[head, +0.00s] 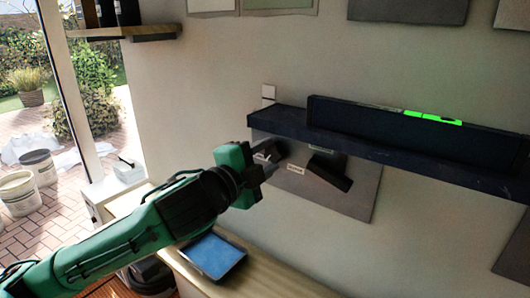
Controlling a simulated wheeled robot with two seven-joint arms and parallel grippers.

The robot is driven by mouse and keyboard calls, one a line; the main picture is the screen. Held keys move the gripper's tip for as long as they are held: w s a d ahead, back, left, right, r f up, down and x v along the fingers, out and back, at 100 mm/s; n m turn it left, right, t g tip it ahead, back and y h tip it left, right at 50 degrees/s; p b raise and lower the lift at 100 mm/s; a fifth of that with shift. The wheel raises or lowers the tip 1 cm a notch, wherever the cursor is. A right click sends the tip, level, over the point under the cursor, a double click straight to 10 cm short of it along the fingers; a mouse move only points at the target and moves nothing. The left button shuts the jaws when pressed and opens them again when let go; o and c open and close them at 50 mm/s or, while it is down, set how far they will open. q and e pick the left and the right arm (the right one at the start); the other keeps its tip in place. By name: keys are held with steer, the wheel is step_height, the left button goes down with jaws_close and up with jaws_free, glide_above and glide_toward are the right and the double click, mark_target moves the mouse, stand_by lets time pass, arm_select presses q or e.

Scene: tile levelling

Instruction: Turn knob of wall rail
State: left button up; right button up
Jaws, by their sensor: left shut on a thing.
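The dark wall rail (400,150) runs along the wall at right, its left part above a grey panel (355,197). A bright green indicator strip (433,117) lights up on its upper part. My left gripper (267,161) reaches in from the left and is shut on a dark knob (274,150) below the rail's left end. The gripper partly hides this knob, so its exact turn cannot be told. A second dark block-shaped knob or handle (329,172) sticks out of the panel to the right, tilted. My right gripper is out of view.
A small white wall plate (268,91) sits above the rail's left end. A wooden bench (262,272) below bears a blue tray (212,256). A wooden shelf (125,33) is at upper left.

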arm_select(q)
steer(key=shift+m+p, duration=0.4)
steer(key=shift+m, duration=0.9)
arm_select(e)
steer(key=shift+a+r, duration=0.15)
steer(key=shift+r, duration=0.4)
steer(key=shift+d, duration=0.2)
arm_select(q)
steer(key=o, duration=1)
steer(key=shift+c, duration=0.2)
steer(key=b+v, duration=1.2)
steer(key=v, duration=0.1)
steer(key=shift+s+a, duration=0.25)
steer(key=shift+s, duration=0.1)
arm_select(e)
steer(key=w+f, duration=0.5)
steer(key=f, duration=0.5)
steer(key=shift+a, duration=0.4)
